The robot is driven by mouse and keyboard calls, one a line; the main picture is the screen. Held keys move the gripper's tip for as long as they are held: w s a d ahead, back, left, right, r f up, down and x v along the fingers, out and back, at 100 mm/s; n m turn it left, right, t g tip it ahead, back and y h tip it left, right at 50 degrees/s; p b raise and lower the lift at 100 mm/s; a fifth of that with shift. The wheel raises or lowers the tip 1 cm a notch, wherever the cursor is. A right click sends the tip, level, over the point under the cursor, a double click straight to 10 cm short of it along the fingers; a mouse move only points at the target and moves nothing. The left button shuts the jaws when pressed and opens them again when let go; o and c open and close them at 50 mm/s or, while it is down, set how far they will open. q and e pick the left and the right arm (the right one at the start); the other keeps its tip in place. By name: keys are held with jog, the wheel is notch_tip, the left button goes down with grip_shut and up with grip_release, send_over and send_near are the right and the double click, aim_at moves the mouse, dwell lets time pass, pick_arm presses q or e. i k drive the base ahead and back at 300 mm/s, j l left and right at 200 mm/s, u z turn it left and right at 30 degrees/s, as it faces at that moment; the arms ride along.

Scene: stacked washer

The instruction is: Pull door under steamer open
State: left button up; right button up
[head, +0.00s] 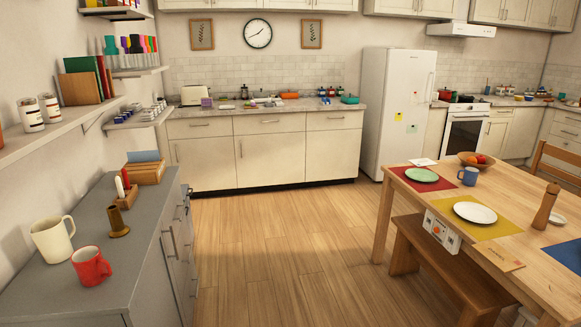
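Neither of my grippers is in view. I cannot tell which object is the steamer. On the far counter (270,107) stand a cream toaster (193,95), an orange dish (288,95) and a teal pot (350,99). Under that counter are closed cream cabinet doors (205,164), with a middle door (270,160) and a right door (333,156), each below a drawer. A white oven (464,138) at the far right is closed. A grey cabinet (165,265) at the left has closed fronts with bar handles.
A wooden table (410,190) with plates and a bench (440,265) fill the right side. A white fridge (397,112) stands at the back. Mugs (90,266) stand on the grey cabinet. Wooden floor (270,240) lies clear between the grey cabinet and the table.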

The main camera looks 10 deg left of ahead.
aim_at(264, 159)
jog(key=i+j+u, duration=0.1)
jog(key=i, duration=0.65)
jog(key=i+j, duration=0.15)
jog(key=i, duration=0.6)
jog(key=i+u, duration=0.15)
jog(key=i, duration=0.6)
jog(key=i+u, duration=0.1)
jog(key=i, duration=1.4)
jog(key=i+u, duration=0.15)
jog(key=i, duration=0.6)
jog(key=i+l+u, duration=0.1)
jog(key=i, duration=0.65)
jog(key=l, duration=0.1)
